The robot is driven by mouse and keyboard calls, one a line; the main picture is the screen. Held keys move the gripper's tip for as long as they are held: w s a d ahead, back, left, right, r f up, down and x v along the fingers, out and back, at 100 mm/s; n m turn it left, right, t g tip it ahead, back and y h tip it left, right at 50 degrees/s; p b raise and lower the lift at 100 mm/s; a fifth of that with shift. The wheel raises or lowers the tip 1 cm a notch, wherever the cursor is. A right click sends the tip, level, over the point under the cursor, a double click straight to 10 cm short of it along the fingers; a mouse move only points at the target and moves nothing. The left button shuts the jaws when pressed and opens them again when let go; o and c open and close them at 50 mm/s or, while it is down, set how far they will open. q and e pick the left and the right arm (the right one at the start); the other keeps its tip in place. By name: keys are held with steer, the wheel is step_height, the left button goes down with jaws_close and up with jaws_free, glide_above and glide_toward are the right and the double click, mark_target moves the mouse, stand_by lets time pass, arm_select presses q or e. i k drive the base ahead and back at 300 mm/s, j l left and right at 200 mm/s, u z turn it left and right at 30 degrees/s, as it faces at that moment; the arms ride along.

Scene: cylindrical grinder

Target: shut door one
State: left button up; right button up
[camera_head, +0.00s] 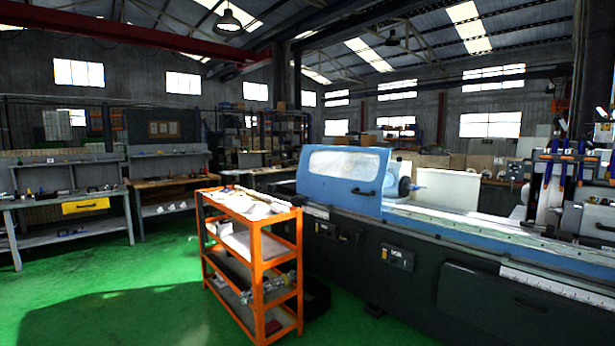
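A blue sliding door (340,181) with a pale window and a dark handle (363,191) stands at the left part of the long cylindrical grinder (390,255). To the right of this door the grinder's work area is open, and a round blue-grey part (404,186) shows just past the door's edge. No label shows which door is door one. Another dark handle (605,227) shows at the right picture edge, on a part that is cut off. Neither of my grippers is in view.
An orange shelf cart (257,245) with papers and parts stands close in front of the grinder's left end. Workbenches (75,190) line the left side. The green floor (130,290) at the front left is free. Blue and orange clamps (565,165) stand at the right.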

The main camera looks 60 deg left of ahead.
mark_target(365, 194)
steer(key=u, duration=1.9)
steer(key=i+l+z, duration=0.1)
steer(key=i, duration=0.85)
steer(key=i+l+z, duration=0.1)
steer(key=i, duration=0.8)
steer(key=i+z, duration=0.15)
steer(key=i, duration=0.8)
steer(key=i+j+z, duration=0.1)
steer(key=i, duration=0.8)
steer(key=j, duration=0.1)
